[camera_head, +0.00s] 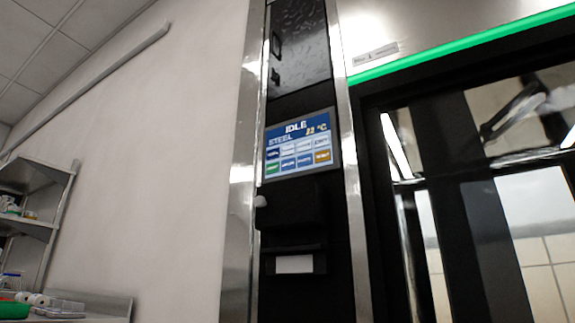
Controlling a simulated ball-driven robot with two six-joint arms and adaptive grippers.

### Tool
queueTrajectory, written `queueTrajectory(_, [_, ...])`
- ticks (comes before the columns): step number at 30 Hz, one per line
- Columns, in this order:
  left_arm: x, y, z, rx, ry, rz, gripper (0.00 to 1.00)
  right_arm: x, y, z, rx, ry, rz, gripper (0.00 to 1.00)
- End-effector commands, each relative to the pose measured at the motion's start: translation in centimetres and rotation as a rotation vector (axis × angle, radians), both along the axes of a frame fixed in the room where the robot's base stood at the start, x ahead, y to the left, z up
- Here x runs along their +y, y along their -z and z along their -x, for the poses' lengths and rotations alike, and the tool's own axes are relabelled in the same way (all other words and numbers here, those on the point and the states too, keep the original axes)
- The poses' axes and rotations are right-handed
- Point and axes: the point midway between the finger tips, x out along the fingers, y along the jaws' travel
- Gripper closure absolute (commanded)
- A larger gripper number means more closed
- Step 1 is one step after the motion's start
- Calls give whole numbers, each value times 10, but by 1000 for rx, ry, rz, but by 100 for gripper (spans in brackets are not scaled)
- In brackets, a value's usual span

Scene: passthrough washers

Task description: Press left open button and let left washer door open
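The washer's control screen (298,146) is lit on a black panel and reads "IDLE", "STEEL" and 22 °C. It shows rows of small buttons, most of them blue or white. A green button (273,168) is at lower left and an orange button (322,156) at lower right. Their labels are too small to read. The glass washer door (470,210) is at the right and appears shut, with bright reflections in it. Neither of my grippers is in view.
A green light strip (460,45) runs above the door. A steel post (240,190) edges the panel on the left. A metal shelf (35,215) with small items stands far left by a bare wall (160,170).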

Motion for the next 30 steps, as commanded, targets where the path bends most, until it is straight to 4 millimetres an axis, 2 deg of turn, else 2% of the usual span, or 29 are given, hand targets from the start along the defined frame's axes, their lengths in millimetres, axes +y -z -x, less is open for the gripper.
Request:
queueTrajectory(1, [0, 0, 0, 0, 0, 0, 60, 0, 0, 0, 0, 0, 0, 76])
queueTrajectory(7, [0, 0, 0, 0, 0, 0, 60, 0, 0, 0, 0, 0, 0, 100])
queueTrajectory(30, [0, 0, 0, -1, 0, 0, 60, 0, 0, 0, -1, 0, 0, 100])
